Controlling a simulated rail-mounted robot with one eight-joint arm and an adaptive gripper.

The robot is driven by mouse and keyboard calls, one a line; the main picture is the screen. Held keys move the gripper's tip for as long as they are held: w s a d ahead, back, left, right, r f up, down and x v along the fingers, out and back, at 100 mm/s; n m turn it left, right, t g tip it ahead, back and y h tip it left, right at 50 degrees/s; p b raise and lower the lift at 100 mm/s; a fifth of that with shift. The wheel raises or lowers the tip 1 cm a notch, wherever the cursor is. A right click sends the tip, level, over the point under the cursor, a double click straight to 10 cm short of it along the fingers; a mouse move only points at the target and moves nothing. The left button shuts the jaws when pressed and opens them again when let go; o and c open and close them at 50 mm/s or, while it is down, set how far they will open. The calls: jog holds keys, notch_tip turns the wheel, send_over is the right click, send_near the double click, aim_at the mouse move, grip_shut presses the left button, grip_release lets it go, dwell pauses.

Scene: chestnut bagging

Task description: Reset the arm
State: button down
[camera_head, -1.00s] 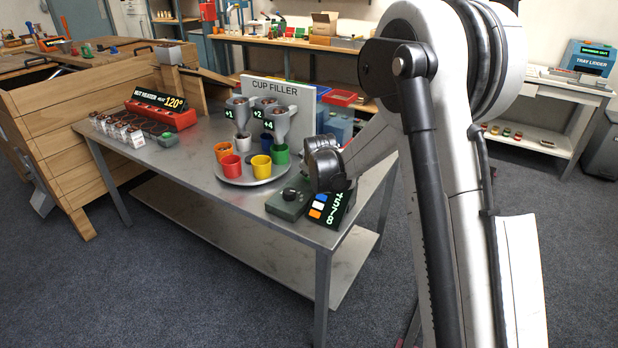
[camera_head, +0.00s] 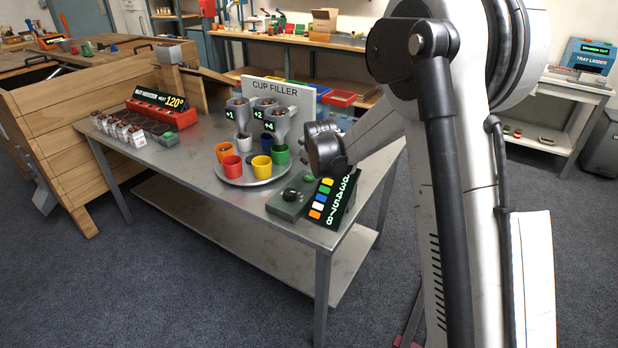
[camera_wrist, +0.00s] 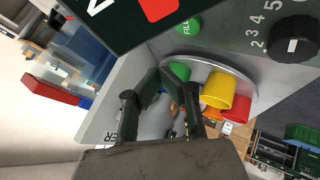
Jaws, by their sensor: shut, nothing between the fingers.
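My arm rises along the right side of the head view, and its dark wrist end (camera_head: 322,147) hangs above the near right part of the metal table (camera_head: 215,205). In the wrist view my gripper (camera_wrist: 163,76) is shut and empty. Its fingers point toward the cup filler side, with coloured cups beyond them, apart from them. The fingers are not clearly visible in the head view.
Close to my wrist are a colour-and-number panel (camera_head: 328,200) and a grey dial box (camera_head: 289,203). Behind stand the cup filler (camera_head: 275,100) and a round plate (camera_head: 252,178) with several coloured cups. The nut heater (camera_head: 163,112) is further left.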

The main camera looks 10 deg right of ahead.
dwell(0.3)
jog(key=s+r+m+g, duration=0.1)
jog(key=s+r+m, duration=0.1)
jog(key=s+r, duration=0.7)
jog(key=s+r+m, duration=0.2)
jog(key=s+r, duration=0.3)
jog(key=s, duration=0.8)
jog(key=s+f+m, duration=0.1)
jog(key=s+m, duration=0.1)
jog(key=s, duration=1.1)
jog(key=s+f+m+g, duration=0.1)
jog(key=s+m, duration=0.1)
jog(key=s, duration=1.1)
jog(key=shift+s+f, duration=0.25)
jog(key=shift+f, duration=0.05)
